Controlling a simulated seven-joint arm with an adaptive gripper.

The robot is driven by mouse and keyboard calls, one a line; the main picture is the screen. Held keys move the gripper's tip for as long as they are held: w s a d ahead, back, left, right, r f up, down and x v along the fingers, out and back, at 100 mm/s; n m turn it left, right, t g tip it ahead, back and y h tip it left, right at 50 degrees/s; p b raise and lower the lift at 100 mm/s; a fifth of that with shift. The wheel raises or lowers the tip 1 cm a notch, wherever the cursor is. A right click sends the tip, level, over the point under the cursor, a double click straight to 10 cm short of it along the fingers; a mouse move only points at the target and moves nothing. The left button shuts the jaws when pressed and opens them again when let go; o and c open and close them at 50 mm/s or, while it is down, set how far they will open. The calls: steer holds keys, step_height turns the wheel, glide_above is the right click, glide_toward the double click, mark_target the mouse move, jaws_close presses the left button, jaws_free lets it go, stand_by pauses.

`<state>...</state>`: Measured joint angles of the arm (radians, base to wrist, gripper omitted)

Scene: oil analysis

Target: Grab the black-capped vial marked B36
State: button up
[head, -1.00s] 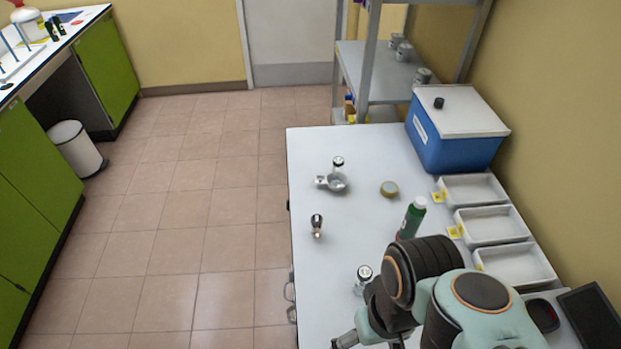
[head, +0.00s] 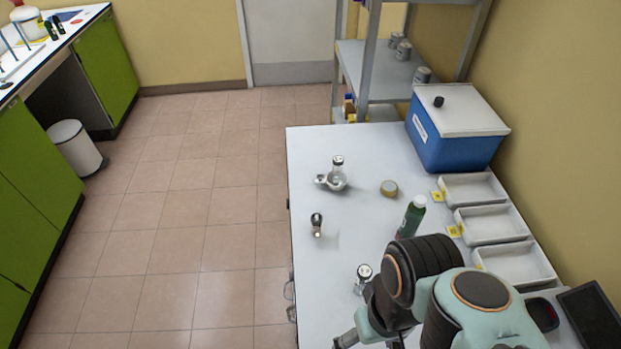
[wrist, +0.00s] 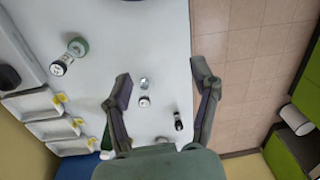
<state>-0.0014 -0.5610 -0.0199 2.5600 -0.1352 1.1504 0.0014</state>
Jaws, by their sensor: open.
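My gripper (wrist: 160,70) is open and empty in the wrist view, its two fingers wide apart. A clear vial (wrist: 144,90) with a dark-rimmed, white-topped cap stands on the table in the gap between the fingers, touched by neither; it also shows in the head view (head: 362,281). A dark vial with a black cap (wrist: 178,122) is close to the right finger in the wrist view, and left of centre in the head view (head: 316,224). Another capped vial (head: 338,168) is at the small metal holder (head: 322,180). A further capped vial (wrist: 61,66) stands at upper left in the wrist view. The cap markings are too small to read.
A green bottle (head: 410,216), a tape roll (head: 389,188), white trays (head: 491,225) and a blue box (head: 450,145) occupy the table's right side. A round green object (wrist: 78,46) is beside the upper-left vial. The table's left edge drops to the floor.

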steer(key=w+a+r+n+t, duration=0.1)
steer(key=w+r+n+t, duration=0.35)
steer(key=w, duration=0.85)
steer(key=n+t+y, duration=0.1)
steer(key=t+y, duration=0.1)
glide_above(318, 220)
step_height(318, 220, down, 12)
steer(key=r, duration=0.1)
steer(key=f+g, duration=0.1)
steer(key=f, duration=0.2)
steer(key=s+f, duration=0.1)
steer(key=f, duration=0.2)
steer(key=d+f+g, duration=0.1)
steer(key=f, duration=0.3)
steer(key=shift+s+g, duration=0.15)
steer(key=shift+g, duration=0.2)
steer(key=x, duration=0.5)
steer(key=shift+f, duration=0.35)
jaws_close()
